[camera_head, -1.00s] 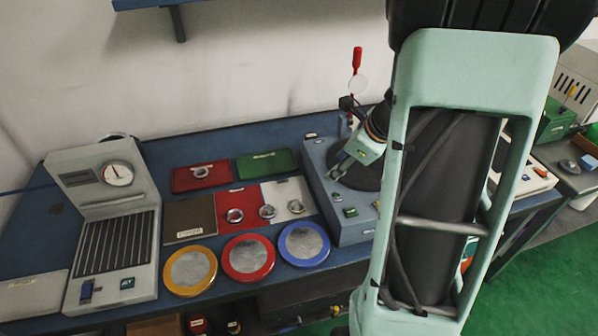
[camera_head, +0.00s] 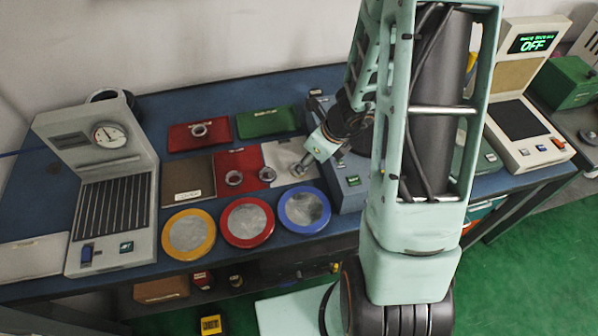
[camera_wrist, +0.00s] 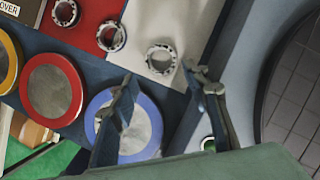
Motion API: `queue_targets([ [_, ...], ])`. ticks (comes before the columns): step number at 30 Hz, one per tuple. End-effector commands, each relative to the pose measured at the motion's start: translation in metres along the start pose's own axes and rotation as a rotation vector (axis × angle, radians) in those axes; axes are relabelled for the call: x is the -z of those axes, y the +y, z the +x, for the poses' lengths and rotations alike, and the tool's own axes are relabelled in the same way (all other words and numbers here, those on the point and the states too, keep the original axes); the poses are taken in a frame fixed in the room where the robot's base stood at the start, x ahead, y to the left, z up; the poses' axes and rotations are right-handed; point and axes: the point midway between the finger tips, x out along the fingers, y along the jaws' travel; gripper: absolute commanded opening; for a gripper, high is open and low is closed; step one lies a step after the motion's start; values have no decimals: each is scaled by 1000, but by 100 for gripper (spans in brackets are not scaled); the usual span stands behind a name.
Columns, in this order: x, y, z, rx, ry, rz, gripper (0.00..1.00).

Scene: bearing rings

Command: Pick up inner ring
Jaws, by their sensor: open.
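Several metallic rings lie on the mats; I cannot tell by marking which is the inner ring. One ring (camera_wrist: 161,58) lies on the white mat (camera_wrist: 145,20), just beyond and between my fingertips in the wrist view. My gripper (camera_wrist: 160,82) is open and empty above it, apart from it. In the head view the gripper (camera_head: 306,163) hangs over the white mat and partly hides that ring. A second ring (camera_wrist: 111,36) sits at the edge between red and white mats. A third ring (camera_wrist: 66,12) lies on the red mat (camera_head: 228,158).
Yellow (camera_head: 167,246), red (camera_head: 229,238) and blue (camera_head: 287,224) rimmed discs line the front edge. A grey gauge device (camera_head: 65,160) stands left. A blue-grey machine (camera_head: 350,195) stands close right of the white mat.

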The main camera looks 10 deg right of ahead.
Motion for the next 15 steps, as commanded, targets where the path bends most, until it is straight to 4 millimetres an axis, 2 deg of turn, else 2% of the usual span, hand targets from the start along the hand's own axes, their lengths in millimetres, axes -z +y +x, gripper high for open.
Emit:
queue_targets([
  [4,1,0,14,-2,1,0,43],
  [10,1,-2,45,-2,1,1,43],
  [15,-1,-3,54,0,-1,-1,43],
])
